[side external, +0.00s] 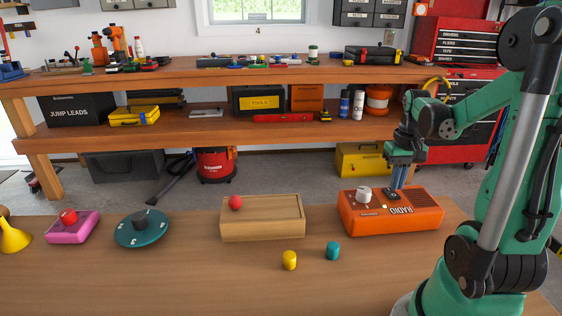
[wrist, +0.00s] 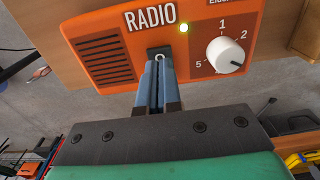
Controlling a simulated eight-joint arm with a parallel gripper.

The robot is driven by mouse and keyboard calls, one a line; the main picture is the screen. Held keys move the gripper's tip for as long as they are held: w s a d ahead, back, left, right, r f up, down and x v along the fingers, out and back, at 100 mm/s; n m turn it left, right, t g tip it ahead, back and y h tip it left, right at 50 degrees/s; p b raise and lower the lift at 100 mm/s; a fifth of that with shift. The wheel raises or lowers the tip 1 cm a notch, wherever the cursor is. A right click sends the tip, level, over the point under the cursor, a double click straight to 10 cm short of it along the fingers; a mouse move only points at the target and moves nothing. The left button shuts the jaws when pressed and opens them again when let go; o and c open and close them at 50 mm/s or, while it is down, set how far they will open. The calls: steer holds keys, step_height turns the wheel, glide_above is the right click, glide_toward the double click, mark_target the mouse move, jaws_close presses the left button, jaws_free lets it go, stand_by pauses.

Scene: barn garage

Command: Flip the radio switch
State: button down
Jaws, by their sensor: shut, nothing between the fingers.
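The orange radio (side external: 415,219) stands at the right of the near table. It has a white knob (side external: 364,194), a speaker grille and a small lit light. In the wrist view the radio (wrist: 200,14) fills the top, with the knob (wrist: 225,55) at right and the glowing light (wrist: 184,28) near the middle. A switch on a dark plate (wrist: 158,52) sits below the light, partly hidden by my fingertips. My gripper (side external: 400,180) points down at the radio's top. In the wrist view my gripper (wrist: 159,66) is shut, its fingertips at the switch; contact is unclear.
A wooden box (side external: 262,226) with a red ball (side external: 235,202) stands left of the radio.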

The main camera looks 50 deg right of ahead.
mark_target(393, 195)
steer(key=shift+f, duration=1)
stand_by(0.3)
steer(key=shift+r, duration=3.5)
steer(key=w+a+n+t, duration=0.3)
steer(key=w+a+n, duration=0.1)
steer(key=a, duration=0.7)
steer(key=w+a+n+t, duration=0.4)
steer(key=w+a+n, duration=0.1)
steer(key=a, duration=0.7)
steer(key=shift+w+a+r, duration=0.15)
steer(key=shift+r, duration=0.05)
